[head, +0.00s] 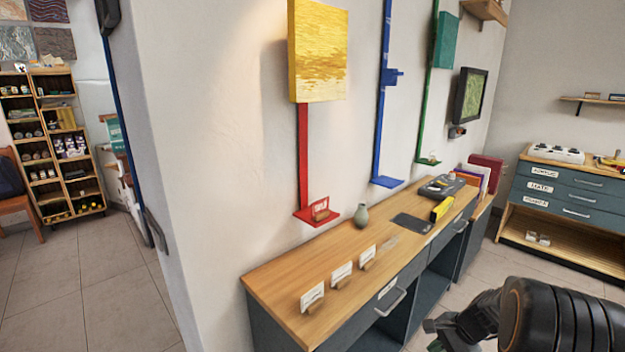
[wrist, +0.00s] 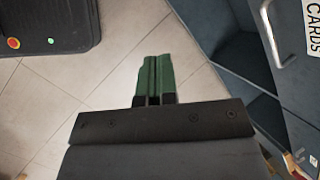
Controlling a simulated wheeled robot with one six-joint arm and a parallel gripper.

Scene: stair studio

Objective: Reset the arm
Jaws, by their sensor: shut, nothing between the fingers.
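My gripper (wrist: 153,78) shows in the wrist view with its two green fingers together and nothing between them. It points down over the tiled floor, beside the grey-blue drawer unit (wrist: 247,62). In the head view my dark arm is at the lower right, in front of the wooden-topped counter (head: 285,276).
The counter holds card stands (head: 312,297), a small vase (head: 361,216) and a yellow-and-black tool (head: 442,208). Red (head: 303,160) and blue (head: 380,130) wall rails rise behind it. A drawer cabinet (head: 560,195) stands at right. Floor (head: 105,285) is clear at left.

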